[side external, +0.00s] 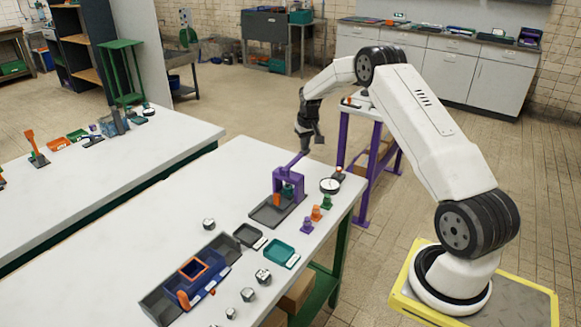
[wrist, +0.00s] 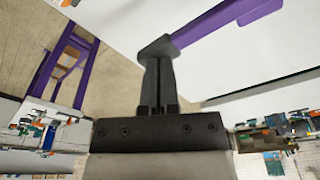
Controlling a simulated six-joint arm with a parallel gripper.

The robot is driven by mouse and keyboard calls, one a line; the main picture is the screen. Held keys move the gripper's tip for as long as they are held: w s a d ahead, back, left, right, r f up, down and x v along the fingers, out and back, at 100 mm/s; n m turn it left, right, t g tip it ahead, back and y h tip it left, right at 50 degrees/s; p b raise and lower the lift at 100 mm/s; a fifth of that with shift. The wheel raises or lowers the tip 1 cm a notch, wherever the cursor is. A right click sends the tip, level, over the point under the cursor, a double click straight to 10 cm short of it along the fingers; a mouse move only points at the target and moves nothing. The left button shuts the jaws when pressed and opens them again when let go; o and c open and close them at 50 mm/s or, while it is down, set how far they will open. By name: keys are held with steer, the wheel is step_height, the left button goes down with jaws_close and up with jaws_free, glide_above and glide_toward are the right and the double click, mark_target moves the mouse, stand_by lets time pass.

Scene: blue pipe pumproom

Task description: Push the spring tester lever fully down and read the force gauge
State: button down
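The spring tester (side external: 289,184) is a purple frame on a dark base plate near the right end of the white bench. Its purple lever (side external: 297,158) slopes up to the right, raised above the frame. A round white dial gauge (side external: 330,185) stands just right of the tester; its reading is too small to make out. My gripper (side external: 318,139) points down just above the lever's free end. In the wrist view my gripper's dark fingers (wrist: 158,48) are together, and the purple lever (wrist: 222,23) runs off to the upper right from behind their tips. I cannot tell whether they touch.
Small purple, orange and green pieces (side external: 315,213) stand in front of the gauge. A teal tray (side external: 279,254), a blue bin (side external: 197,283) and several metal nuts lie nearer. A purple stand (side external: 345,140) is behind my gripper. The bench's left part is clear.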

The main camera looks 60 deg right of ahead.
mark_target(305, 154)
steer(key=shift+f, duration=2.15)
steer(key=shift+r, duration=0.15)
step_height(305, 154, up, 12)
stand_by(1.8)
